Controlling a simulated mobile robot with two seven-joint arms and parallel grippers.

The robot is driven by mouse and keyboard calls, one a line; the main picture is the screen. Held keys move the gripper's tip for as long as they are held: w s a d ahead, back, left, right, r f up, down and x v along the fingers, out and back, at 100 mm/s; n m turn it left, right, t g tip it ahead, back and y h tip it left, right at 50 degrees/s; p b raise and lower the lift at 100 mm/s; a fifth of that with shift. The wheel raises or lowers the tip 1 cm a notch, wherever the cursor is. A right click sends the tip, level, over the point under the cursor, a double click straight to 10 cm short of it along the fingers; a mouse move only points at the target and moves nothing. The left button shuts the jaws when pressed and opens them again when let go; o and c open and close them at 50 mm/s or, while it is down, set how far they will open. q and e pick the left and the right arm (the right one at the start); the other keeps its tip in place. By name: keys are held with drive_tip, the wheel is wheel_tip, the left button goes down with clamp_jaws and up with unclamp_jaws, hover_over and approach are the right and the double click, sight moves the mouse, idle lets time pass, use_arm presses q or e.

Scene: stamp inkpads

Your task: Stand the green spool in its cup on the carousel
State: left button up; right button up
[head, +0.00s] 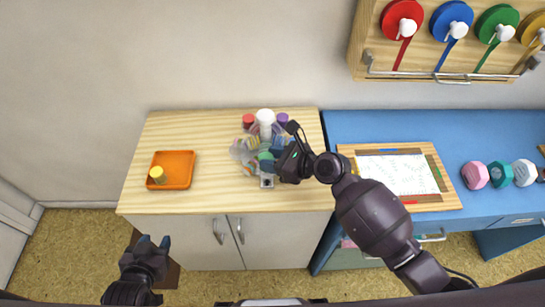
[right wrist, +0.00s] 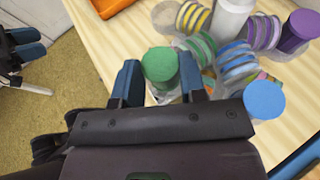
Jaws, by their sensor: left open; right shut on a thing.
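The green spool (right wrist: 160,64) is between the two fingers of my right gripper (right wrist: 160,80), which is shut on it. It also shows in the head view (head: 265,156), at the front of the carousel, whose white centre post (head: 265,118) stands behind it. In the right wrist view, a clear cup (right wrist: 163,97) shows partly below the spool. My fingers hide much of it, so I cannot tell whether the spool's base is inside. A green-striped piece (right wrist: 201,47) is right beside the spool. My left gripper (head: 153,243) is open and empty, off the table's front edge.
Red (head: 248,120), purple (head: 282,119) and blue (right wrist: 264,98) spools stand around the carousel, close to my right gripper. A yellow spool (head: 157,174) is in the orange tray (head: 180,158) at left. The wood between tray and carousel is clear.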

drive_tip(key=o, duration=1)
drive_tip(key=shift+s+r, duration=0.1)
drive_tip(key=shift+r, duration=0.1)
